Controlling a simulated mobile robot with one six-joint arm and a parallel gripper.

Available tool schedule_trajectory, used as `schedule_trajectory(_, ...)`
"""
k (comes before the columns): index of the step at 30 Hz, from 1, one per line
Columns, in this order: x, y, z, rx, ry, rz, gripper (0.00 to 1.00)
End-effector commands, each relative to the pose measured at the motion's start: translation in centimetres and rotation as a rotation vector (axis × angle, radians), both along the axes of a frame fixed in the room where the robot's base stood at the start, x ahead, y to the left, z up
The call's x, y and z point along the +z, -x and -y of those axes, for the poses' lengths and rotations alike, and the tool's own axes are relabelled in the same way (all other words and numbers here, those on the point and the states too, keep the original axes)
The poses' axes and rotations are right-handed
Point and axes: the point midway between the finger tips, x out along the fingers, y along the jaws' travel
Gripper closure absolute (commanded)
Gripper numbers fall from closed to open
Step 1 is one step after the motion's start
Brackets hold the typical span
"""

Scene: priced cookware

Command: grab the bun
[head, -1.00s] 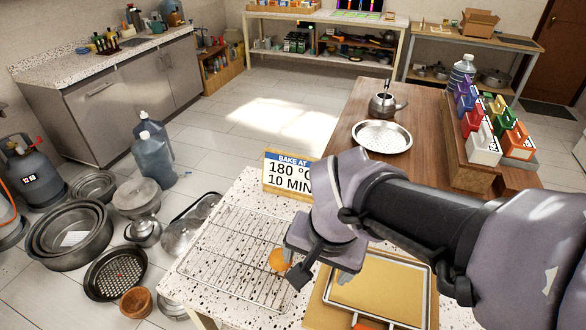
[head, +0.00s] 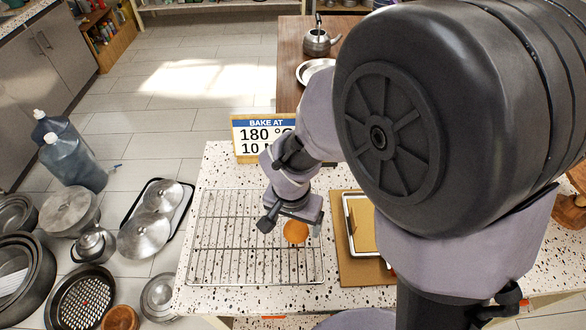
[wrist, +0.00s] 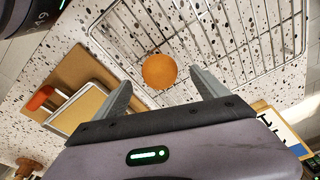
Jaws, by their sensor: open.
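The bun (head: 295,232) is a small round orange-brown piece at the right part of the wire cooling rack (head: 228,262) on the speckled counter. In the wrist view the bun (wrist: 159,71) shows just beyond and between the two fingertips, near the rack's edge. My gripper (head: 296,222) hangs over the bun in the head view. In the wrist view my gripper (wrist: 160,90) has its fingers spread apart and holds nothing. I cannot tell the exact height of the fingertips above the bun.
A sign reading "BAKE AT 180" (head: 262,137) stands behind the rack. A framed tray on a brown board (head: 360,225) lies right of the rack. Pans and lids (head: 145,235) lie on the floor at left.

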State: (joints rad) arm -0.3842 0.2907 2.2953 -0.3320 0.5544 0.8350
Motion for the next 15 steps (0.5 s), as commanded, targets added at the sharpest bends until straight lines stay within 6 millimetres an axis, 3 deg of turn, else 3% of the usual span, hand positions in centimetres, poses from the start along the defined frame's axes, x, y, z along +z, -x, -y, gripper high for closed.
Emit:
schedule_trajectory(3,-2.9,-0.4,0.5,-0.002,0.001,-0.004,0.17)
schedule_trajectory(6,-4.2,-0.6,0.5,-0.001,0.0,-0.004,0.17)
schedule_trajectory(13,-4.3,-0.7,0.5,0.0,0.0,-0.001,0.17)
schedule_trajectory(15,-4.3,-0.6,0.5,0.0,0.0,-0.001,0.27)
